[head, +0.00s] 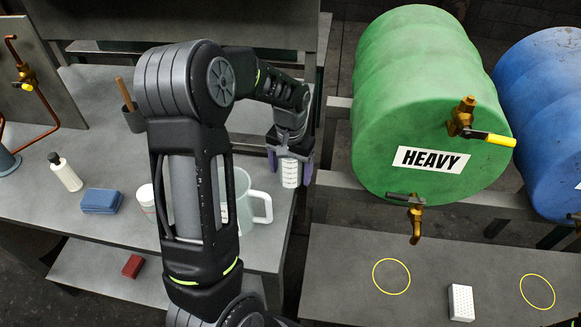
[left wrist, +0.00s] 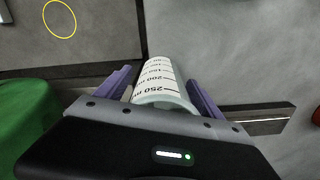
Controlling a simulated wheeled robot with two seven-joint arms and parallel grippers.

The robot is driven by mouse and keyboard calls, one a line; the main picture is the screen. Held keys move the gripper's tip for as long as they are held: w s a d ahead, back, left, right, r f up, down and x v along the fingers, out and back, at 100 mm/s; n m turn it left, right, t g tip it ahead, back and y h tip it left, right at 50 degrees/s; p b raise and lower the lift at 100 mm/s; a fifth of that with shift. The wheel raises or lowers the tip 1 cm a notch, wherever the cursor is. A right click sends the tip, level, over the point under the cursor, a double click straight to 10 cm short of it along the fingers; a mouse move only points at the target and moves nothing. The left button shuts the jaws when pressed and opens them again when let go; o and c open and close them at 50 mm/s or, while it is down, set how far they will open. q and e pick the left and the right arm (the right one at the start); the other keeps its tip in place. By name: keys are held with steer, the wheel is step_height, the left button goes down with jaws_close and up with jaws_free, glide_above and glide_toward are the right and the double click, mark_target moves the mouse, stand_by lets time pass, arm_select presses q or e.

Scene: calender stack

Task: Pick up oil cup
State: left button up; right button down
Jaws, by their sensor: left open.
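The oil cup appears to be the white graduated cup (head: 290,172) near the right edge of the left worktable (head: 110,165). It also shows in the left wrist view (left wrist: 160,85), with black volume marks up to 250 ml. My left gripper (head: 290,168) is open, with its purple fingers on either side of the cup. In the left wrist view (left wrist: 160,95) there are gaps between the fingers and the cup wall, wider on the right. My right gripper is not in view.
A clear handled pitcher (head: 243,205) stands close by, partly behind my arm. A white cup (head: 146,197), blue block (head: 100,201) and bottle (head: 65,172) are farther left. A green drum (head: 415,100) with brass valves stands right, above a lower table (head: 340,290) with yellow circles.

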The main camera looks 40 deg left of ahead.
arm_select(q)
steer(key=c, duration=1.4)
steer(key=shift+c, duration=0.2)
step_height(320, 180, up, 10)
steer(key=b, duration=0.1)
steer(key=shift+b, duration=0.3)
